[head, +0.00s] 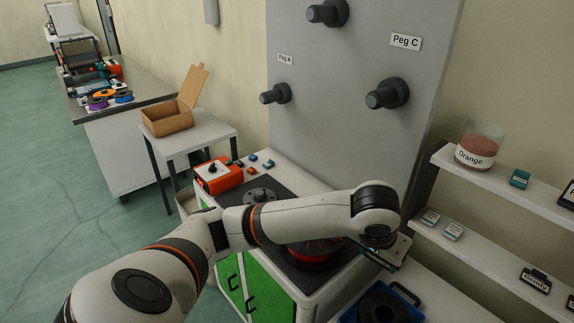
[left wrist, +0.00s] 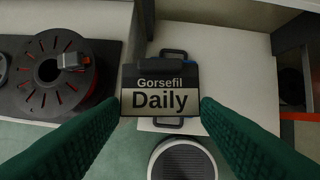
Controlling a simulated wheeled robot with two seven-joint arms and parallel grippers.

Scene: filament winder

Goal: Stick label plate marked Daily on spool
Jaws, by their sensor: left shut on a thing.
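The label plate marked "Gorsefil Daily" (left wrist: 160,90) is dark on top with a pale band below. In the left wrist view it sits between the green fingers of my left gripper (left wrist: 160,105), which is shut on it. In the head view my left gripper (head: 385,252) is at the right of the work table, partly hidden by its own wrist. The black and red spool (left wrist: 42,88) lies on a dark mat, left of the plate and apart from it. In the head view the spool (head: 312,256) is partly hidden under my left arm. My right gripper is not in view.
A blue tray (head: 349,312) with a dark round thing stands low beside the table. Shelves with an Orange jar (head: 480,146) and small labels (head: 452,231) are at right. A grey peg panel (head: 330,130) rises behind. An orange device (head: 218,174) sits on the table's left.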

